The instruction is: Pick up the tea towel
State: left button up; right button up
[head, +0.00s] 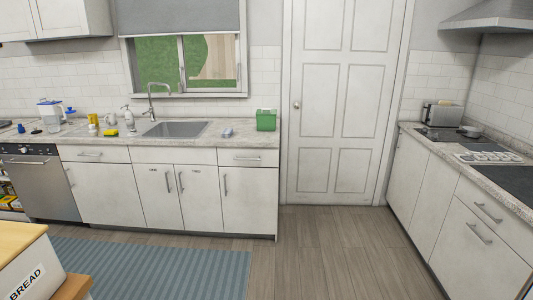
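I cannot make out a tea towel for certain. A small blue and white item (227,132) lies on the counter to the right of the sink (176,129); it is too small to tell whether it is cloth. Neither of my grippers shows in the head view.
A green box (266,120) stands at the counter's right end. Several bottles and a yellow item (110,132) stand left of the sink. A bread bin (27,268) is near at lower left. A blue striped rug (160,270) lies on open floor. A toaster (441,114) stands on the right counter.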

aim_at(225, 132)
jog(key=i+u, duration=0.15)
jog(key=i, duration=0.5)
jog(key=i+u, duration=0.2)
jog(key=i, duration=0.4)
jog(key=i+l+u, duration=0.15)
jog(key=i, duration=0.5)
jog(key=i+l+u, duration=0.1)
jog(key=u, duration=0.3)
jog(key=i+l+u, duration=0.2)
jog(key=u, duration=0.15)
jog(key=i+l+u, duration=0.2)
jog(key=i+l, duration=0.15)
jog(key=i+l+u, duration=0.2)
jog(key=i+l, duration=0.15)
jog(key=l, duration=0.25)
